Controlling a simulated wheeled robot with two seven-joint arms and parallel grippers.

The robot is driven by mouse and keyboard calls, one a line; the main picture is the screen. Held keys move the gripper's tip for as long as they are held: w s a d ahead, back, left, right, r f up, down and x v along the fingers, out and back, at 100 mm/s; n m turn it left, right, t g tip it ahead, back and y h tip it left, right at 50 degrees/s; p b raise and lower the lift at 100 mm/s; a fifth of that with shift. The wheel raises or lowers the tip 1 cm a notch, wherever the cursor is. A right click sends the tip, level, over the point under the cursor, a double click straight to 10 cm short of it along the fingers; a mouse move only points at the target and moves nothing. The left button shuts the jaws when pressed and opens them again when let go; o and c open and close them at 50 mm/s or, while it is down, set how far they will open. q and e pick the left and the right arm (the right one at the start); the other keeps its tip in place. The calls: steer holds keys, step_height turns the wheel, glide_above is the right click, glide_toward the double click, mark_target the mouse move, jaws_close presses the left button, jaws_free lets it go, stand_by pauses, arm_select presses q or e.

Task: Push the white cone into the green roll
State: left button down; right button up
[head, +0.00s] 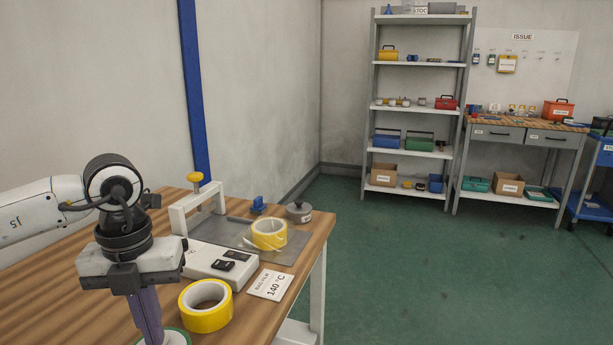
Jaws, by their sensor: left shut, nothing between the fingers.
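My left gripper (152,335) points straight down at the bottom left of the head view, its purple fingers shut with nothing between them. Directly below and behind the fingertips is the green roll (187,334), of which only a thin green rim shows. A white surface (174,339) lies inside that rim, probably the white cone. The bottom edge of the view cuts both off, and the fingers cover part of them. I cannot tell how deep the cone sits or whether the fingertips touch it. My right gripper is not in view.
A yellow roll (228,315) lies right of the gripper on the wooden table (60,300). Behind it stand a white device (205,262), a second yellow roll (283,235) on a grey plate, a grey lidded pot (299,213) and a "140 °C" card (270,284).

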arm_select(q)
steer(key=shift+r+p, duration=1.8)
steer(key=shift+r, duration=0.8)
step_height(320, 180, up, 3)
steer(key=shift+f+p, duration=0.1)
steer(key=shift+p, duration=0.85)
